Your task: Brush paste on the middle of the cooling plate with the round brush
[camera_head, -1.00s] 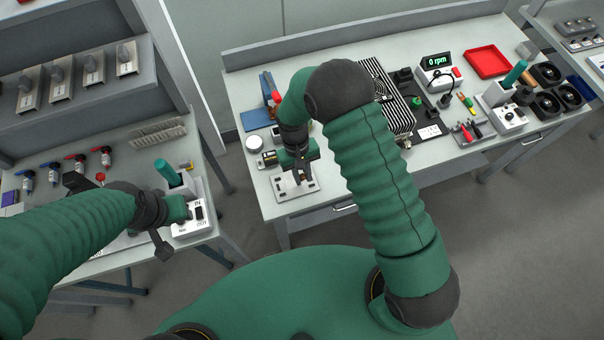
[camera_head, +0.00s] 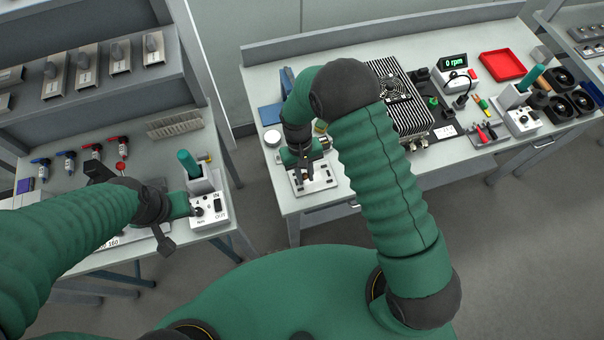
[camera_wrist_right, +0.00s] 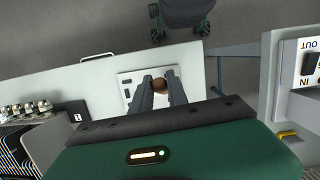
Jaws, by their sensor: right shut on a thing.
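My right gripper (camera_head: 303,172) is low over a pale plate with dark slots (camera_head: 326,178) at the front left corner of the right-hand table. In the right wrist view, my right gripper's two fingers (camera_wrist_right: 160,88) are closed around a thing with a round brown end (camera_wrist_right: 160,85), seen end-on. It may be the round brush; its bristles are hidden, and I cannot tell whether it touches the pale plate (camera_wrist_right: 127,78). I cannot tell which thing is the cooling plate, and no paste is clearly visible. My left gripper (camera_head: 170,222) is beside a white switch box; its jaws are unclear.
A finned housing (camera_head: 405,105), a readout (camera_head: 453,62) showing 0 rpm and a red tray (camera_head: 502,65) are on the right-hand table. The white switch box (camera_head: 209,212) stands on the left-hand table. A floor gap separates the tables.

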